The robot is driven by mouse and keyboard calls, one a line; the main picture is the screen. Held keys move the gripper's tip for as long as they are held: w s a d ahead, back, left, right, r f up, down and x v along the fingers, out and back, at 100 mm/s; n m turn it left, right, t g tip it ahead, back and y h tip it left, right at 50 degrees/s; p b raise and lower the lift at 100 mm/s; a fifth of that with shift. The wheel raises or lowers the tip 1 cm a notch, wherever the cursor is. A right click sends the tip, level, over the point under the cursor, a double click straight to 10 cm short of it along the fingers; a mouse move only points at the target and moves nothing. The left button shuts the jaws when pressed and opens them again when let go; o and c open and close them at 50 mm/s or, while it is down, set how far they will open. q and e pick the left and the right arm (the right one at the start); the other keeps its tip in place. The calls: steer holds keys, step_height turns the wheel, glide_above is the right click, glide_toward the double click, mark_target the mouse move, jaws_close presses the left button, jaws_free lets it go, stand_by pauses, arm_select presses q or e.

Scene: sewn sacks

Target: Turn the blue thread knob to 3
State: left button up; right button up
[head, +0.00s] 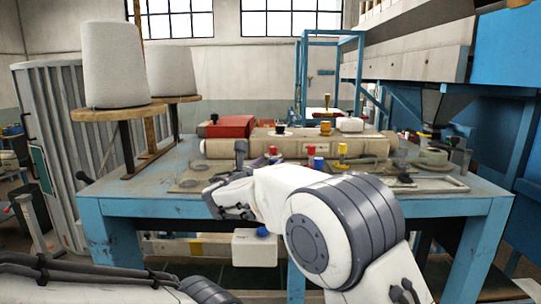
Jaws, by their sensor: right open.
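On the blue-framed table, a small blue knob-like piece (319,163) stands just behind my right forearm. It looks like the blue thread knob, but its scale and pointer are too small to read. A red piece (311,151) and a yellow piece (342,150) are close by it. My right gripper (228,188) is open over the near left part of the table top, left of the blue piece and apart from it. My right forearm hides part of the table in front of the coloured pieces. My left arm shows at the bottom left; its gripper is out of view.
A long beige sack roll (230,149) lies across the back, with a red box (228,126) behind it. Two large white thread cones (114,65) stand on wooden stands at the left. A blue frame (334,42) rises behind the table. Machinery stands at the right.

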steer(key=shift+w+d, duration=0.2)
steer(key=shift+w, duration=0.15)
jaws_close()
steer(key=n+y+b, duration=0.2)
steer(key=y+b, duration=0.1)
steer(key=b, duration=0.3)
steer(key=d+n+y+b, duration=0.1)
steer(key=n+y+b, duration=0.1)
steer(key=y+b, duration=0.2)
steer(key=n+t+y+b, duration=0.1)
steer(key=n+y+b, duration=0.2)
steer(key=b, duration=0.5)
steer(key=shift+d+f+y, duration=0.3)
steer(key=shift+d+y, duration=0.1)
steer(key=shift+d+r+n+g+y+b, duration=0.15)
steer(key=shift+n+g+y+b, duration=0.1)
steer(key=shift+n+y+b, duration=0.35)
steer(key=shift+a+r+n+g+y+b, duration=0.1)
steer(key=shift+n+g+y+b, duration=0.2)
steer(key=shift+y+b, duration=0.35)
steer(key=shift+r, duration=0.1)
jaws_free()
